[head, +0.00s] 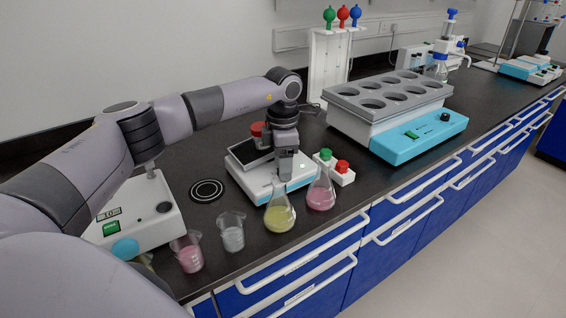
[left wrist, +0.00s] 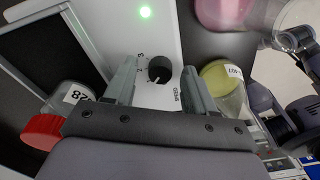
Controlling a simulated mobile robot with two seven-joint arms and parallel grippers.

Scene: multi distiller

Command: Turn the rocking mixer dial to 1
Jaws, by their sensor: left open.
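The rocking mixer (head: 250,186) is a white device with a dark tray on top, standing on the bench. Its black dial (left wrist: 160,69) shows in the left wrist view on the white front face, with small numerals beside it. The dial's pointer is too small to read surely. My left gripper (left wrist: 159,77) is open, with one finger on each side of the dial and gaps showing between. In the head view my left gripper (head: 286,172) points down at the mixer's front and hides the dial. My right gripper is not in view.
A yellow flask (head: 279,216) and a pink flask (head: 320,193) stand close in front of the mixer. Beakers (head: 232,236) stand nearer. A blue-and-white bath (head: 410,138) is at right.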

